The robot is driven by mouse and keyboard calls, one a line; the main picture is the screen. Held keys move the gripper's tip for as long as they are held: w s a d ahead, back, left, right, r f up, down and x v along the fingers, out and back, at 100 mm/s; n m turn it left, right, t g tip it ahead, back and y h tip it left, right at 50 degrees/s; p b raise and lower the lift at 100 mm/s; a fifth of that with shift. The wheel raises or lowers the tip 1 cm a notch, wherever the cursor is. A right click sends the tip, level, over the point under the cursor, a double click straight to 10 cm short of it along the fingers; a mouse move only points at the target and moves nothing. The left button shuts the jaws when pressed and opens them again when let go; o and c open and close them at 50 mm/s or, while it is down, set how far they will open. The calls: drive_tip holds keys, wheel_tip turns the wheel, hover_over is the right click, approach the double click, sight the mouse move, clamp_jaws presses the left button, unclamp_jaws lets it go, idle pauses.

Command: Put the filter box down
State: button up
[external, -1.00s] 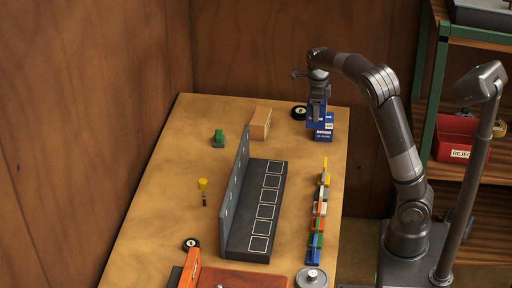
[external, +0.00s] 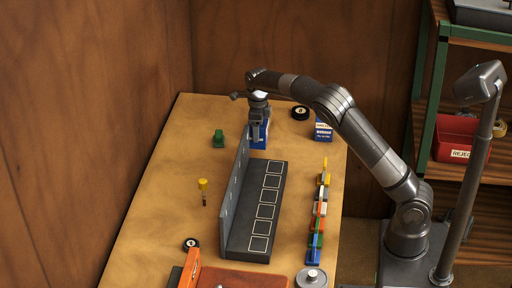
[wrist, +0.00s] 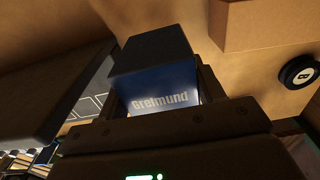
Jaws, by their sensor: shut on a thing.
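The blue filter box (external: 262,137), lettered "Greimund" in the wrist view (wrist: 160,92), is between the two fingers of my gripper (external: 258,131). My gripper is shut on it, with a finger on either side in the wrist view (wrist: 160,98). In the external view the box is just behind the far end of the upright grey panel (external: 235,185), which hides part of it. I cannot tell whether its underside touches the table.
A second blue box (external: 323,133) stands at the table's right edge, near a black wheel (external: 300,113). A tan block (wrist: 265,25) lies close beside my gripper. A green piece (external: 218,139) is to the left. The black tray (external: 233,246) with marked squares runs along the panel.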

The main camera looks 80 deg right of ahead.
drive_tip(key=shift+w+a+f, duration=0.35)
drive_tip(key=shift+w+f, duration=0.1)
drive_tip(key=shift+w, duration=0.15)
drive_tip(key=shift+f, duration=1.95)
drive_tip(key=shift+f, duration=0.1)
drive_tip(key=o, duration=1.2)
drive_tip(key=shift+c, duration=0.2)
